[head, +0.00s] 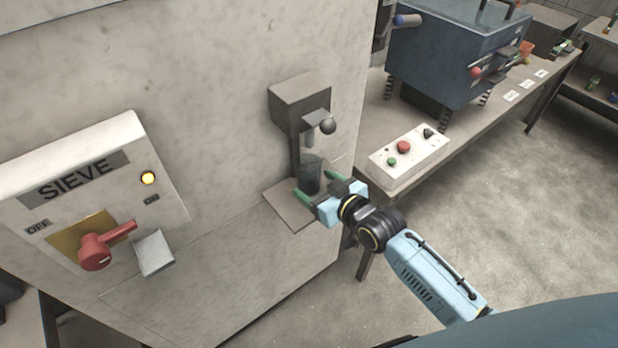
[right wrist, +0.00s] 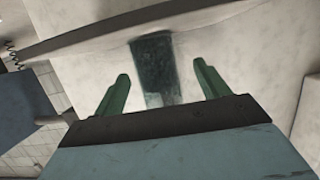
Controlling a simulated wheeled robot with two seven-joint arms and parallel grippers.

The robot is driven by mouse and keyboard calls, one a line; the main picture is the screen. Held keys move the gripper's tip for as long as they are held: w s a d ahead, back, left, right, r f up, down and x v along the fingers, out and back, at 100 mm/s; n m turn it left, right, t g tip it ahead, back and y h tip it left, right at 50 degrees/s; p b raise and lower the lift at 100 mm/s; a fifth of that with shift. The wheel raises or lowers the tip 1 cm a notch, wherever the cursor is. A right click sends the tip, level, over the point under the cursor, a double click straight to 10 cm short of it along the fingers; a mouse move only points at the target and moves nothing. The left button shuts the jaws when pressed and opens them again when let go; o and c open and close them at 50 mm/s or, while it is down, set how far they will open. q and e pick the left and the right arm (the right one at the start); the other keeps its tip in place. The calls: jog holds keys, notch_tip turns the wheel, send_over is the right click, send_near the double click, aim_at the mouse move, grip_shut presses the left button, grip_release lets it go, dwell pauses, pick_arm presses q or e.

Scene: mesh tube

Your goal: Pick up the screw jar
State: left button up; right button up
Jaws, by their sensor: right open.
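The screw jar (head: 308,174) is a dark, see-through cylinder standing upright on a small grey ledge (head: 287,210) below the dispenser spout. In the right wrist view the jar (right wrist: 154,70) shows between and beyond the two green fingertips (right wrist: 162,80), with a gap on each side. The jar's lower part is partly hidden by the gripper in the head view. My left gripper is not in view.
A sieve switch panel (head: 95,190) with a red handle is at the left. A white button box (head: 408,158) and a blue machine (head: 455,50) stand on the bench at the right.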

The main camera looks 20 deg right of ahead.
aim_at(316, 173)
jog(key=x, duration=0.4)
jog(key=shift+w+d+f, duration=0.15)
jog(key=shift+d+f, duration=0.05)
jog(key=c, duration=1.2)
jog(key=shift+r, duration=0.2)
jog(key=shift+r, duration=1.65)
jog(key=s+d, duration=0.2)
jog(key=s, duration=0.3)
jog(key=s+d, duration=0.2)
jog(key=s, duration=0.4)
jog(key=s+d, duration=0.2)
jog(key=s, duration=0.3)
jog(key=shift+s+d, duration=0.1)
jog(key=shift+s, duration=0.25)
